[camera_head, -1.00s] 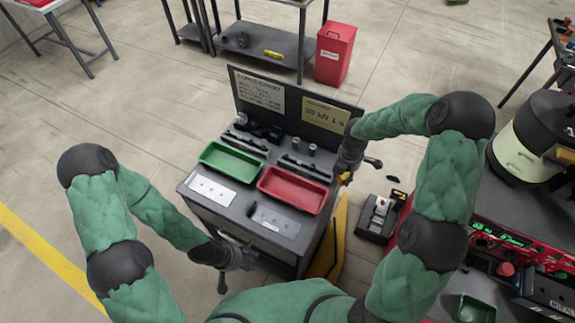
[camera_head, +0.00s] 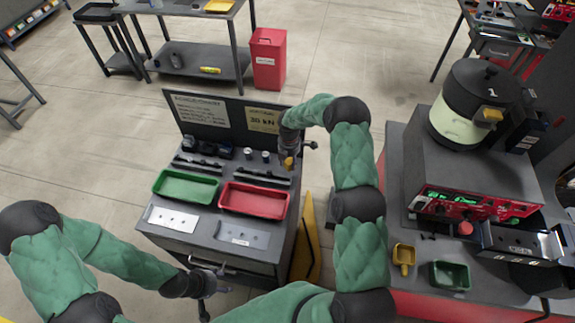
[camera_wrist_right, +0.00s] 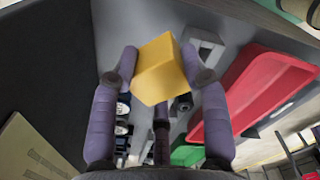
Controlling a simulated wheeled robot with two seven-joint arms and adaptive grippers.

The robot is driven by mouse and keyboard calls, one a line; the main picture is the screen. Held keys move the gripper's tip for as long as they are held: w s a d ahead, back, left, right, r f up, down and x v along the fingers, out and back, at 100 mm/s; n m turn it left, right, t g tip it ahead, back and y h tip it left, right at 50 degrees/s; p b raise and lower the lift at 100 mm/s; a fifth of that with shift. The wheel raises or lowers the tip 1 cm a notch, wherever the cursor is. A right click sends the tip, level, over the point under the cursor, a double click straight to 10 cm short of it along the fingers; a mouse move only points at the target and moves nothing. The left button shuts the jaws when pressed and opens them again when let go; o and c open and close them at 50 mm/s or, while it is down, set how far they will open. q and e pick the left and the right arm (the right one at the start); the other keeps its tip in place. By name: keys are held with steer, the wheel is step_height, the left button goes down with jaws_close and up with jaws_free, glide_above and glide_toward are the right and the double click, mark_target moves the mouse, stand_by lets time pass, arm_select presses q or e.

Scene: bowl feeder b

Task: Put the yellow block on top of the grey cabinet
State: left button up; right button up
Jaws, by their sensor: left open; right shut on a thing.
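The yellow block (camera_wrist_right: 158,68) is pinched between the fingers of my right gripper (camera_wrist_right: 160,75). In the head view my right gripper (camera_head: 289,152) and the small visible part of the block (camera_head: 289,162) are at the back right of the grey cabinet (camera_head: 205,238), behind the red tray. I cannot tell the exact gap between the block and the cabinet top. The cabinet has a front handle and an upright back panel with labels. My left gripper (camera_head: 207,283) is open and empty, low by the cabinet's front handle.
A green tray (camera_head: 186,186), a red tray (camera_head: 254,201), two light plates and small parts occupy the cabinet top. A bench (camera_head: 395,175) at right carries a bowl feeder (camera_head: 475,105), a yellow scoop (camera_head: 404,256) and a green bin (camera_head: 450,276). A red bin (camera_head: 268,60) stands behind.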

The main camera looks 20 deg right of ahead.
mark_target(287, 165)
steer(key=shift+w+f, duration=0.75)
steer(key=shift+f, duration=0.2)
steer(key=shift+w+f, duration=0.15)
steer(key=shift+f, duration=1.45)
steer(key=shift+f, duration=0.1)
steer(key=shift+f, duration=0.1)
steer(key=o, duration=1.2)
step_height(287, 165, up, 12)
steer(key=shift+r, duration=0.2)
